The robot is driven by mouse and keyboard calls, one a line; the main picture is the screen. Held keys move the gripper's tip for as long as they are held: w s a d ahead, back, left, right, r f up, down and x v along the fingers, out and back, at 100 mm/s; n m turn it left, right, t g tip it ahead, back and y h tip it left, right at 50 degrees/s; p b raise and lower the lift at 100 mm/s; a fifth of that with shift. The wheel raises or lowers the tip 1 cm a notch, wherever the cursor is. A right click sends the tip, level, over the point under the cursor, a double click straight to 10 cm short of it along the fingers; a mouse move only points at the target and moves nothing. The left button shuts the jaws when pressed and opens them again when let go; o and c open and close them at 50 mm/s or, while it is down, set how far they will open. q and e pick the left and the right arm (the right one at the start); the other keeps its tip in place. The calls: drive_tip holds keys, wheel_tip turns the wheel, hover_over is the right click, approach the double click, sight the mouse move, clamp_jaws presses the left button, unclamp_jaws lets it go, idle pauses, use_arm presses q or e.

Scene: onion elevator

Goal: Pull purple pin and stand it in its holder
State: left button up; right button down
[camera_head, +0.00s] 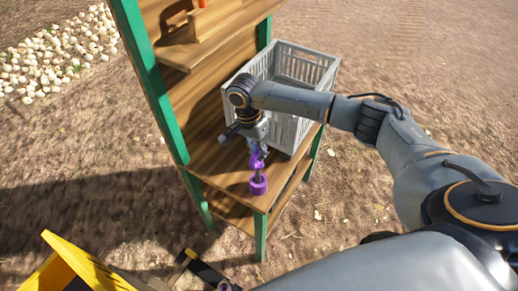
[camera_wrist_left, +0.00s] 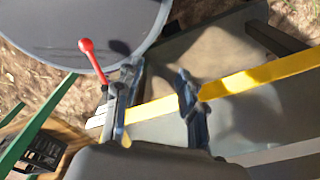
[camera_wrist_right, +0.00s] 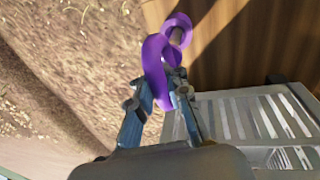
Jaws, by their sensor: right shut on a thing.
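The purple pin (camera_head: 255,159) is in my right gripper (camera_head: 262,146), at the front edge of the wooden shelf. Its curved purple handle (camera_wrist_right: 153,68) shows between the right fingers (camera_wrist_right: 160,108) in the right wrist view. A round purple holder (camera_head: 258,186) is directly below the pin in the head view; its ring (camera_wrist_right: 178,29) shows beyond the handle in the right wrist view. The pin's lower part overlaps the holder, and I cannot tell how far it is inside. My left gripper (camera_wrist_left: 155,103) is open, its fingers apart over a yellow edge.
A grey slatted crate (camera_head: 318,72) stands on the wooden shelf (camera_head: 215,155) with green posts, close to my right arm. A yellow-edged thing (camera_head: 85,262) is at the lower left. A red-knobbed lever (camera_wrist_left: 87,46) is near my left gripper. Onions (camera_head: 55,60) lie on the ground.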

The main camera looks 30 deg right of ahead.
drive_tip(key=shift+f, duration=0.2)
drive_tip(key=c, duration=1.2)
unclamp_jaws()
